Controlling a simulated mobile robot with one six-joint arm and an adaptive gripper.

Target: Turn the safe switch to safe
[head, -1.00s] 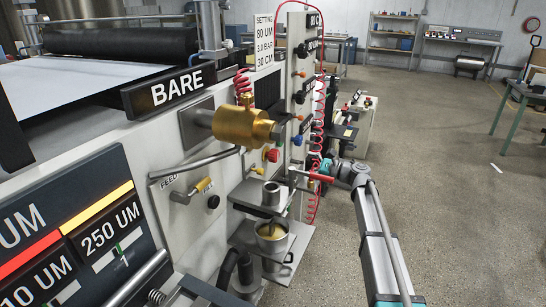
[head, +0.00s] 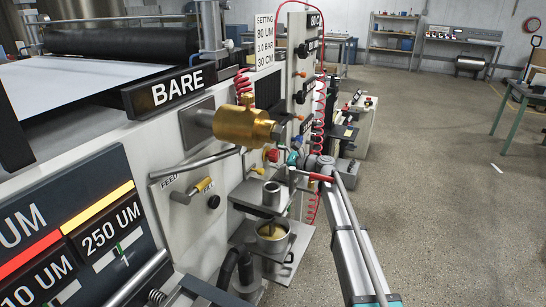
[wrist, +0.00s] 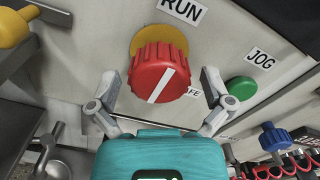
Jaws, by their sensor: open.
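The safe switch is a round red knob (wrist: 165,75) with a white line, on a yellow plate on the machine's side panel. The white line slants up to the right, its upper end towards the RUN label (wrist: 183,10). A partly hidden label ending in "FE" (wrist: 193,92) shows at the knob's lower right. In the head view the knob (head: 272,155) sits below the brass cylinder. My gripper (wrist: 159,84) is open, one finger on each side of the knob; contact cannot be told. In the head view my gripper (head: 293,159) is just right of the knob, at the panel.
A green button (wrist: 242,88) below the JOG label (wrist: 260,55) and a blue knob (wrist: 272,136) lie to the right. A yellow knob (wrist: 14,27) is at upper left. In the head view the brass cylinder (head: 240,126) juts out above; a metal cup (head: 271,236) stands below.

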